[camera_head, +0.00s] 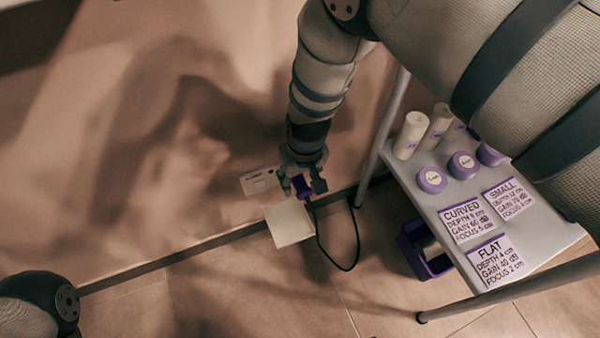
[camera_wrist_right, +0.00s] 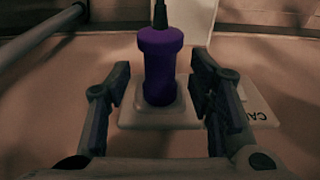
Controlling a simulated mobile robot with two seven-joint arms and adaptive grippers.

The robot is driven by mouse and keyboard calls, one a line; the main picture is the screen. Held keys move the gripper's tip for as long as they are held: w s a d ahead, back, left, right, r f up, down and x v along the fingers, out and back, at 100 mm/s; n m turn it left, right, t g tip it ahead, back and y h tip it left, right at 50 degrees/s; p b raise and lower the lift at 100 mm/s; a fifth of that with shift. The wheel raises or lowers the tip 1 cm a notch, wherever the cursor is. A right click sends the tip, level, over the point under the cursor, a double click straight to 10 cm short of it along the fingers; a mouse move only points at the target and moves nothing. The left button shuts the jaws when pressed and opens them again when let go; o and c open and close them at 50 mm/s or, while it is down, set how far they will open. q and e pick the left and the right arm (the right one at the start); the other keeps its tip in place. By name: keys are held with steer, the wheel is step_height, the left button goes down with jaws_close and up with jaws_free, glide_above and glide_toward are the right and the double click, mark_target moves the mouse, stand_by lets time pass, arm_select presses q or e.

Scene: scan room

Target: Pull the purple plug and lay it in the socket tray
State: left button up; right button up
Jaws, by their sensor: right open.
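The purple plug (camera_head: 301,186) stands out from a pale wall socket plate (camera_wrist_right: 135,118) low on the wall, its base against the plate. In the right wrist view the plug (camera_wrist_right: 160,62) is upright between the fingers, with a black cord at its top. My right gripper (camera_head: 303,188) is open around the plug; in the wrist view the gripper (camera_wrist_right: 160,78) shows a gap on both sides. A cream square tray (camera_head: 289,223), seemingly the socket tray, is just below the plug in the head view and looks empty. My left gripper is not in view.
A black cord (camera_head: 319,240) loops over the floor. A grey cart (camera_head: 408,178) at right holds white bottles (camera_head: 411,135), purple-lidded jars (camera_head: 432,180) and label cards (camera_head: 475,222). A purple bin (camera_head: 422,255) sits beneath. The tiled floor at lower middle is clear.

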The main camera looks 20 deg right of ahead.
jaws_close()
steer(key=shift+s+d+p, duration=0.1)
steer(key=shift+s+p, duration=1.6)
steer(key=shift+s, duration=0.8)
